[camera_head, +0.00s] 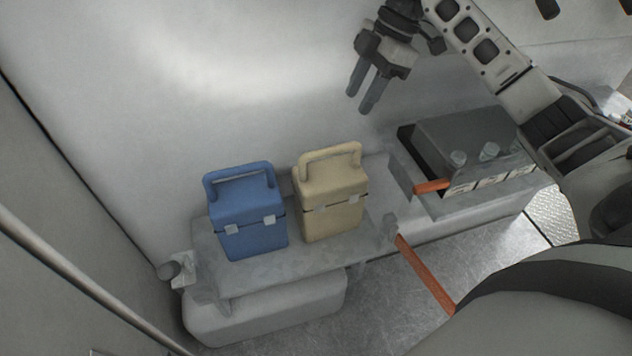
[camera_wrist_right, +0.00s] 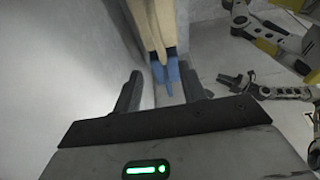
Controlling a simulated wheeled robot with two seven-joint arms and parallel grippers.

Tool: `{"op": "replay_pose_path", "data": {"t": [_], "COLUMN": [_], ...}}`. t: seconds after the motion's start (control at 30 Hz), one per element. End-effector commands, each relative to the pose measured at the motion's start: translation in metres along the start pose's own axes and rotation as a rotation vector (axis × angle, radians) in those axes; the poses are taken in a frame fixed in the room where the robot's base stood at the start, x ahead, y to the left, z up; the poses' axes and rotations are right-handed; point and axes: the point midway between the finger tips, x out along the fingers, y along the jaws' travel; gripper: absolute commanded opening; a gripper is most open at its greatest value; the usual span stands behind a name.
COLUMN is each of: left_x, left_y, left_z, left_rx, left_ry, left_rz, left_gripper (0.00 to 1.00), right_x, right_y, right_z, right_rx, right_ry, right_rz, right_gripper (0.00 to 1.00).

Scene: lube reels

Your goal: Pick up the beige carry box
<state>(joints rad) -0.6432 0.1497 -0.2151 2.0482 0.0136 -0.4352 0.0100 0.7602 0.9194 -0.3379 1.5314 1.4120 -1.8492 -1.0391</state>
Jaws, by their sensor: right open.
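The beige carry box (camera_head: 331,199) stands upright on a grey bench, its looped handle raised and two light latches on its front. My right gripper (camera_head: 359,103) is open and empty, above and slightly right of the box, clear of its handle. In the right wrist view the beige box (camera_wrist_right: 153,25) shows beyond and between the open fingers (camera_wrist_right: 160,88), cut off by the top edge. My left gripper is not in the head view.
A blue carry box (camera_head: 246,212) stands close to the left of the beige one. A grey unit (camera_head: 465,140) with clear jars and an orange handle (camera_head: 432,187) stands to the right. An orange bar (camera_head: 425,275) slants in front. The wall rises behind.

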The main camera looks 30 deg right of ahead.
Motion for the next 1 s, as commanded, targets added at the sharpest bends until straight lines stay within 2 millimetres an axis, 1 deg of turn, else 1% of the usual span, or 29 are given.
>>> {"op": "replay_pose_path", "data": {"t": [0.13,0.3,0.4,0.5,0.77,1.0], "left_x": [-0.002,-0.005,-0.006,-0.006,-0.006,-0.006], "left_y": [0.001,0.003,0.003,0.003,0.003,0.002], "left_z": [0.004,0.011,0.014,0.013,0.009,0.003], "left_rx": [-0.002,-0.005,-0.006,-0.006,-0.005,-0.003], "left_ry": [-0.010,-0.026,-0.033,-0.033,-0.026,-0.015], "left_rz": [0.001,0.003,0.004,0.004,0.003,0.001], "left_gripper": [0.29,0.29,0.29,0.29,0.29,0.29], "right_x": [0.024,0.062,0.081,0.096,0.114,0.149], "right_y": [-0.001,-0.001,-0.001,-0.001,0.001,0.003], "right_z": [0.000,0.000,0.000,-0.001,-0.001,-0.002], "right_rx": [0.000,0.001,0.001,0.002,0.001,0.001], "right_ry": [0.001,0.000,0.000,0.001,0.002,0.001], "right_rz": [-0.007,-0.007,-0.005,-0.005,-0.003,-0.003], "right_gripper": [0.41,0.41,0.41,0.41,0.41,0.41]}}
